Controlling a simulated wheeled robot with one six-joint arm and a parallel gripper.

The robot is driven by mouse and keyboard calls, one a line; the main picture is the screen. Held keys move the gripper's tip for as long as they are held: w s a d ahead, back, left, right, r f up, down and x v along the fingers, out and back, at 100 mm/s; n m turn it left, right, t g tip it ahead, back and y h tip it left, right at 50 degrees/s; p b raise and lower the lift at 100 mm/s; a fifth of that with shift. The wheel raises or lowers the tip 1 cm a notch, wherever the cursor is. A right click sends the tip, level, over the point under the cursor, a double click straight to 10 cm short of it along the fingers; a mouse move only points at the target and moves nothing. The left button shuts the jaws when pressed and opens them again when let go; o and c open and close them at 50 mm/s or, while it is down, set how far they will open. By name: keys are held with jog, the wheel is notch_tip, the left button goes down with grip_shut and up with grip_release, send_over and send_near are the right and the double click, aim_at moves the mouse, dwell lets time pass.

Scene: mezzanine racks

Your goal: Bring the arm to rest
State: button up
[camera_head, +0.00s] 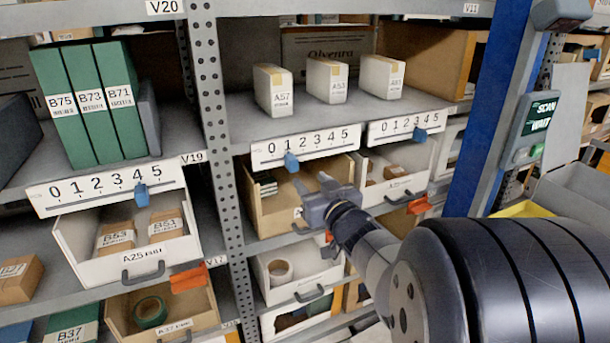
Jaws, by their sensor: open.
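My gripper (314,187) is at the end of my dark arm, which reaches in from the lower right. Its two fingers are apart and point up and left. Nothing shows between them. It is in front of an open cardboard-coloured drawer (262,212) in the middle bay, below the left number scale. I cannot tell whether it touches the drawer. Part of the drawer's front is hidden behind the gripper.
White boxes A57 (273,91), A53 (327,80) and another (382,77) stand on the shelf above. Green binders (90,104) stand at left. Drawer A25 (127,262) sticks out at lower left. A blue post (487,110) with a SCAN/WAIT panel (535,128) rises at right.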

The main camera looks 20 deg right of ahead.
aim_at(298, 162)
jog(key=shift+s, duration=0.6)
jog(key=shift+w, duration=0.1)
jog(key=w, duration=1)
jog(key=shift+w+a, duration=0.2)
jog(key=shift+w, duration=0.1)
jog(key=shift+w+d+p, duration=0.1)
jog(key=shift+d+p, duration=0.15)
jog(key=shift+p, duration=0.2)
jog(key=shift+d, duration=0.3)
jog(key=shift+a, duration=0.1)
